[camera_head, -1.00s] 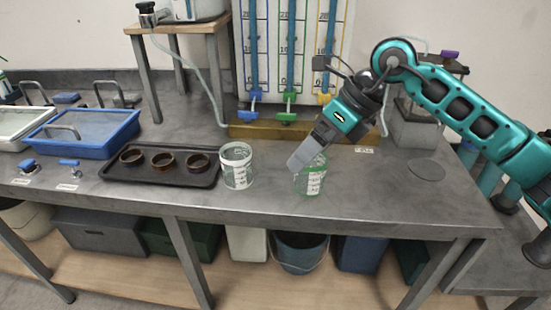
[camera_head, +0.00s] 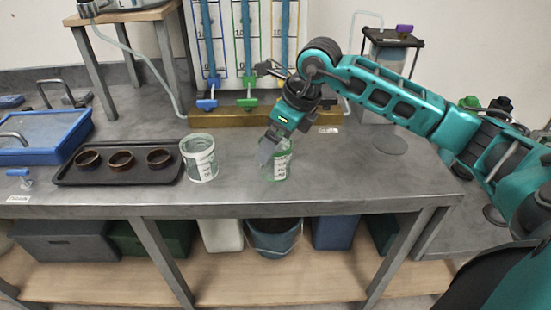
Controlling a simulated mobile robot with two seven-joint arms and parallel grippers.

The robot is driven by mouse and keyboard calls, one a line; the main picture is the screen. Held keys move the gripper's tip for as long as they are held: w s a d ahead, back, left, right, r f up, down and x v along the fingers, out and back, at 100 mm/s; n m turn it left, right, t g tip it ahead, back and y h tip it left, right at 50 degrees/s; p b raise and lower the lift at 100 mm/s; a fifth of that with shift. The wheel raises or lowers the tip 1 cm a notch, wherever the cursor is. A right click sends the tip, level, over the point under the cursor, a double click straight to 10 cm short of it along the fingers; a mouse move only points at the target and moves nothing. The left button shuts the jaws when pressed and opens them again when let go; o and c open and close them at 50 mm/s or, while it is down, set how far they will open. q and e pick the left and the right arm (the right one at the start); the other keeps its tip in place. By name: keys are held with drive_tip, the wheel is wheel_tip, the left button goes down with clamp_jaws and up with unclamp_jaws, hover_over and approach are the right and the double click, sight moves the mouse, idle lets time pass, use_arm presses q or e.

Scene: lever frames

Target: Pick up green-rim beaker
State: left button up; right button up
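The green-rim beaker (camera_head: 281,166) stands upright on the grey bench (camera_head: 330,184), right of the white-rim beaker (camera_head: 201,160). My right gripper (camera_head: 266,152) comes down from the upper right, and its fingers overlap the left and upper part of the green-rim beaker. The gripper hides part of the beaker's rim. I cannot tell whether the fingers touch the beaker or how far they are spread. My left gripper is not in view.
A black tray (camera_head: 70,177) with several brown rings lies left of the beakers. A blue basin (camera_head: 45,153) is at the far left. Behind stands a board with coloured tubes and valves (camera_head: 249,103). The bench right of the green-rim beaker is clear.

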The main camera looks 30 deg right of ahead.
drive_tip(key=x, duration=0.3)
drive_tip(key=shift+f, duration=0.35)
drive_tip(key=shift+c, duration=0.5)
drive_tip(key=shift+d+r, duration=0.1)
drive_tip(key=c, duration=1)
drive_tip(key=shift+o, duration=0.2)
drive_tip(key=shift+r, duration=0.1)
